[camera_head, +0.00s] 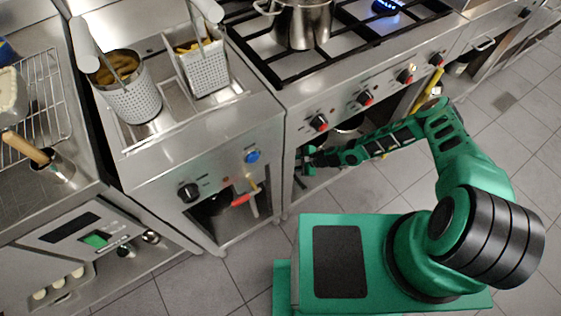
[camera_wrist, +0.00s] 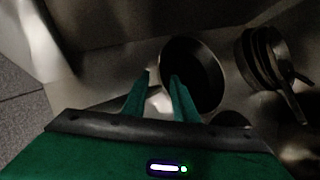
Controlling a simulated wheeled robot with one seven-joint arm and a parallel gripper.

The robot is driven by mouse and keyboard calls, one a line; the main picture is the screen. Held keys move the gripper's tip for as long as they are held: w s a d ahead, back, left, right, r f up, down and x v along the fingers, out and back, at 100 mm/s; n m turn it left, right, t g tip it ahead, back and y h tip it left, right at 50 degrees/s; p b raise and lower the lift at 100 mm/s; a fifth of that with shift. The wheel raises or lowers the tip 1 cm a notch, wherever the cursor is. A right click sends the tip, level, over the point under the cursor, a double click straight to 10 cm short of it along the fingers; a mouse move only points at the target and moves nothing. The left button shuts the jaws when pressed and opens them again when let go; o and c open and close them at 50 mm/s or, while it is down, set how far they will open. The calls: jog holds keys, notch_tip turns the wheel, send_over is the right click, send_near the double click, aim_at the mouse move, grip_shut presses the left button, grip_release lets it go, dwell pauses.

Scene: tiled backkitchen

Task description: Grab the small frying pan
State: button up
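A dark round pan (camera_wrist: 203,68) leans with its open side showing, just beyond my fingertips in the wrist view. My gripper (camera_wrist: 160,78) has its two green fingers apart. The right finger overlaps the pan's lower left edge in the picture; I cannot tell whether it touches. A pale strip shows between the fingers, and I cannot tell what it is. Several more pans (camera_wrist: 262,55) stand nested on the right. Which pan is the small frying pan is unclear. In the head view my gripper (camera_head: 309,161) is at the opening under the stove.
The stove (camera_head: 350,88) with a steel pot (camera_head: 303,22) is above my forearm. A fryer with two baskets (camera_head: 128,93) (camera_head: 203,68) stands to the left. The space under the stove is dark and walled by metal. Tiled floor (camera_head: 370,190) is clear in front.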

jog(key=shift+x, duration=2.6)
jog(key=shift+s, duration=0.1)
grip_shut()
jog(key=shift+a, duration=0.1)
